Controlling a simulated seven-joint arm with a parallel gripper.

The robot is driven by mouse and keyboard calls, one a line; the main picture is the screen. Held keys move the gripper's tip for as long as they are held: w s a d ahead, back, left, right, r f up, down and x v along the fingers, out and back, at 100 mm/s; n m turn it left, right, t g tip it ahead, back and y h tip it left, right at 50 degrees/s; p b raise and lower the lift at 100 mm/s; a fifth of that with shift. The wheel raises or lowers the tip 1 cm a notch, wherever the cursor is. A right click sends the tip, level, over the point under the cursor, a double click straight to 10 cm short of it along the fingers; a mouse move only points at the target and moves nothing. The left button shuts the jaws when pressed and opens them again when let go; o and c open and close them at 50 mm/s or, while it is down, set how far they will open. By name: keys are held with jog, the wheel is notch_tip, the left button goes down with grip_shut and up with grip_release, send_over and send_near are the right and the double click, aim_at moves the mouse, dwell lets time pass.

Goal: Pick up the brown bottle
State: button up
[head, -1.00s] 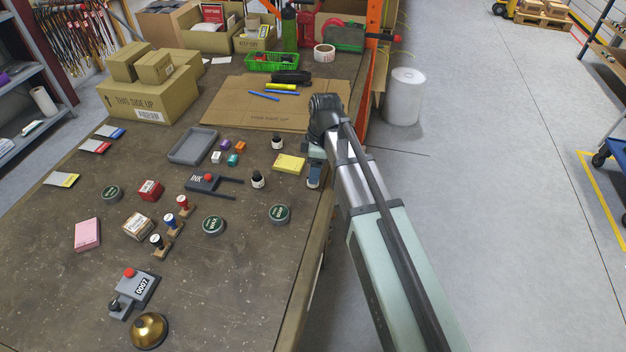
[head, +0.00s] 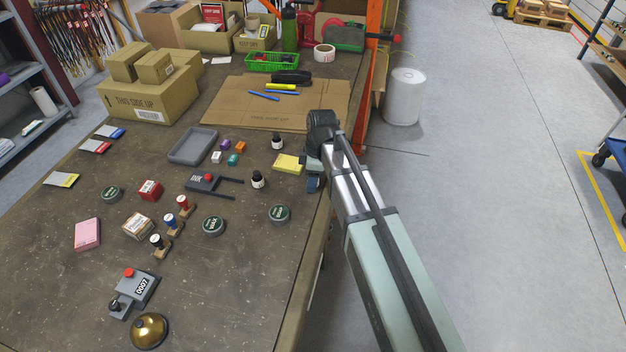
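Two small dark bottles with pale labels stand upright on the workbench.
A yellow note pad (head: 287,163) lies just left of my gripper. A round wax tin (head: 279,214) sits in front of it. An orange post (head: 368,70) rises behind my arm.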

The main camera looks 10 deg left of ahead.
jog(key=c, duration=0.9)
jog(key=shift+o, duration=0.2)
jog(key=shift+r, duration=0.1)
notch_tip(320, 180, up, 10)
jog(key=shift+f, duration=0.1)
